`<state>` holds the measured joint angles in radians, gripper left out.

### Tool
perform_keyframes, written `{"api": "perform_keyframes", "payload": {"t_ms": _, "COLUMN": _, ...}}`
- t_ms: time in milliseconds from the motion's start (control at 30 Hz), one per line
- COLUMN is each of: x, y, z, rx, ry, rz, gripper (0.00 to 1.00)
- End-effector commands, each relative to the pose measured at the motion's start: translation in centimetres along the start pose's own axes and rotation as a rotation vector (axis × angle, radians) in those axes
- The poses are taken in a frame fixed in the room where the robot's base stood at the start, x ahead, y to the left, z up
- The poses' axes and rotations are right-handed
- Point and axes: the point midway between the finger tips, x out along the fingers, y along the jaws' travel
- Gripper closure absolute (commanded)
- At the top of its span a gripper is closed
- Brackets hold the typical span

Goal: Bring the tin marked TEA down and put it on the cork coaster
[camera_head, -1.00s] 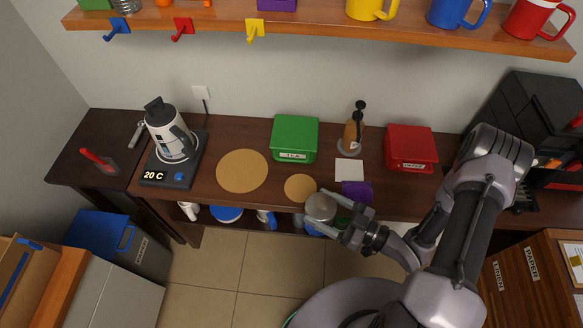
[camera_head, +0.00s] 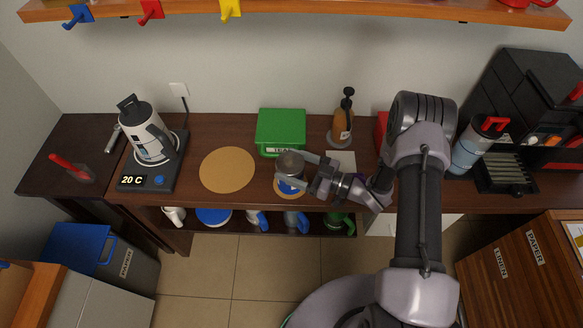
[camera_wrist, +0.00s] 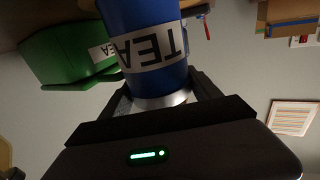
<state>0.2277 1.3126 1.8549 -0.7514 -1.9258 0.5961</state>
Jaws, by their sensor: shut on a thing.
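The tin marked TEA (camera_wrist: 150,40) is blue with a white label and a silver lid. In the head view its grey lid (camera_head: 290,163) and part of its blue side show, in front of the green box. My gripper (camera_head: 297,168) is shut on the tin from the right. The tin is over the small round cork coaster (camera_head: 290,195), whose front rim shows below it. I cannot tell whether the tin touches the coaster.
A green box (camera_head: 281,130) with a white label stands close behind the tin. A larger cork disc (camera_head: 227,170) lies to the left. A pump bottle (camera_head: 344,120) and a pale square (camera_head: 343,160) are to the right. A kettle (camera_head: 147,135) stands farther left.

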Motion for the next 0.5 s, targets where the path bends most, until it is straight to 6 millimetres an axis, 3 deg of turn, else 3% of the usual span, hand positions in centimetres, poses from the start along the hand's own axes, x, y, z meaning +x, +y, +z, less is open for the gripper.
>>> {"api": "perform_keyframes", "payload": {"t_ms": 200, "x": -0.02, "y": 0.01, "z": 0.11, "rx": 0.001, "ry": -0.003, "rz": 0.002, "gripper": 0.72}}
{"api": "perform_keyframes", "payload": {"t_ms": 233, "x": -0.02, "y": 0.01, "z": 0.09, "rx": 0.002, "ry": -0.003, "rz": 0.002, "gripper": 0.24}}
{"api": "perform_keyframes", "payload": {"t_ms": 333, "x": -0.02, "y": 0.00, "z": 0.03, "rx": 0.002, "ry": -0.003, "rz": 0.002, "gripper": 0.07}}
{"api": "perform_keyframes", "payload": {"t_ms": 500, "x": -0.03, "y": 0.00, "z": 0.02, "rx": 0.001, "ry": -0.003, "rz": 0.002, "gripper": 0.07}}
